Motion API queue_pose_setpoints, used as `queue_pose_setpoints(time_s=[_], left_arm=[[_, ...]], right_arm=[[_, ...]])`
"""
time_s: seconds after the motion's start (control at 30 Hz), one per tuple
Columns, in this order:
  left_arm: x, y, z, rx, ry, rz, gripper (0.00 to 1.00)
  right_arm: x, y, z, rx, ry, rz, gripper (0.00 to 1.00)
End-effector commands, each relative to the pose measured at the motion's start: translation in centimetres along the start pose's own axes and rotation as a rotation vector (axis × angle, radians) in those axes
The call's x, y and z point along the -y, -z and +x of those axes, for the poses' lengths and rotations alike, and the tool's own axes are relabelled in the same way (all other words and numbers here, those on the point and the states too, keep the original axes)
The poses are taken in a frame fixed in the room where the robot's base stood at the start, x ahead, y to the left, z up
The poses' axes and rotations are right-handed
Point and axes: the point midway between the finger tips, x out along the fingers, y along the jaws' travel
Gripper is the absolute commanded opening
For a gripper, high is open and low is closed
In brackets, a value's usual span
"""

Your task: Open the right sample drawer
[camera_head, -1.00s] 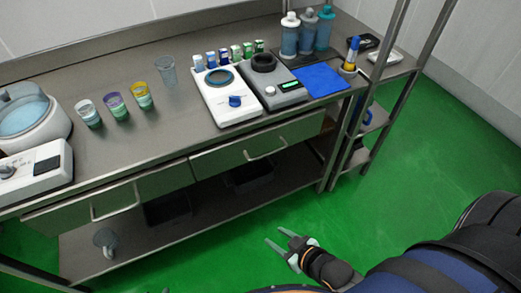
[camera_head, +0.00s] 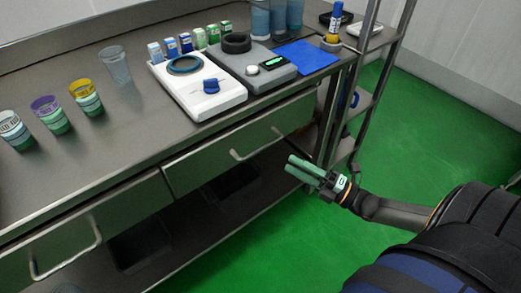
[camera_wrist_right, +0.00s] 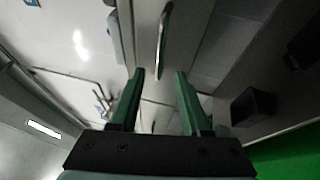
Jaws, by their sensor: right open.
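The right sample drawer (camera_head: 205,162) is a grey metal front under the bench top, and it looks shut. Its bar handle (camera_head: 256,146) shows in the head view. In the right wrist view the handle (camera_wrist_right: 162,42) stands ahead of the fingertips, lined up with the gap between them. My right gripper (camera_head: 290,164) has green fingers and is to the lower right of the handle in the head view. It is open and empty; the fingers (camera_wrist_right: 159,75) are apart in the wrist view. I see no contact with the handle. My left gripper is not in view.
The left drawer's handle (camera_head: 66,258) is at lower left. A white scale (camera_head: 215,97), a grey device (camera_head: 283,73), a blue cloth (camera_head: 306,56) and several cups stand on the bench (camera_head: 150,120). A shelf rack (camera_head: 362,85) stands right of the gripper. Green floor lies open below.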

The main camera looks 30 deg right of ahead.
Motion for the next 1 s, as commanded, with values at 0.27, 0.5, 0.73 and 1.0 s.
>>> queue_pose_setpoints(time_s=[0.27, 0.5, 0.73, 1.0], left_arm=[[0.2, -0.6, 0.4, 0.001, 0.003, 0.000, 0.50], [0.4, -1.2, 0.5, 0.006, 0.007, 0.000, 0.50], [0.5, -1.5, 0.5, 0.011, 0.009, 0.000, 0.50], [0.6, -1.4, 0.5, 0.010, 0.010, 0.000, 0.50]], right_arm=[[0.0, 0.0, 5.8, -0.001, -0.005, 0.001, 0.47], [0.1, 0.1, 9.2, 0.000, -0.002, 0.003, 0.47], [0.1, 0.1, 10.5, 0.000, 0.002, 0.004, 0.47], [0.1, 0.1, 10.6, 0.000, 0.002, 0.004, 0.47]])
